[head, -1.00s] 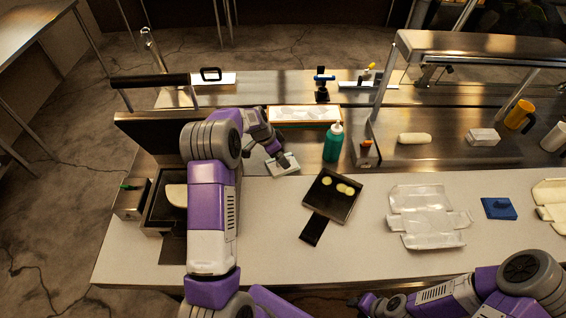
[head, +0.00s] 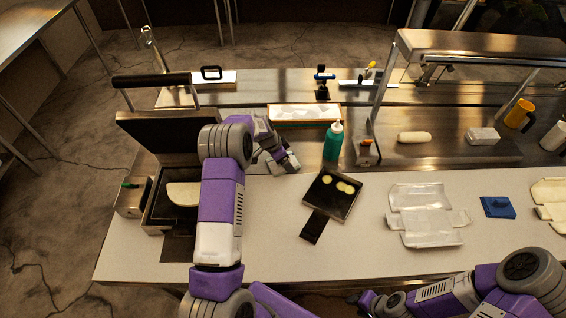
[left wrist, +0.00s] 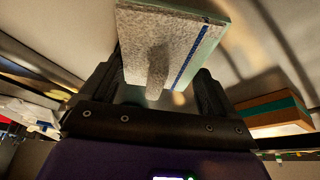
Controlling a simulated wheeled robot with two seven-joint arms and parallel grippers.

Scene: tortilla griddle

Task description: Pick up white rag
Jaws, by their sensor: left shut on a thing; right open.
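The white rag (left wrist: 165,45) shows large in the left wrist view, as pale grey-white textured cloth with a blue stripe and a pale green edge. My left gripper (head: 286,164) is at the back of the counter, left of the green bottle. In the left wrist view its two dark fingers (left wrist: 157,85) are shut on a fold of the rag. In the head view the gripper mostly hides the rag. Whether the rag is clear of the counter, I cannot tell. My right gripper (head: 366,302) is open and empty, low near the counter's front edge.
A green bottle (head: 332,143) stands close to the right of my left gripper. A black square pan (head: 346,207) with yellowish pieces lies in front. The open griddle (head: 157,208) with a tortilla is at left. Clear trays (head: 425,212) and a blue cloth (head: 497,207) lie at right.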

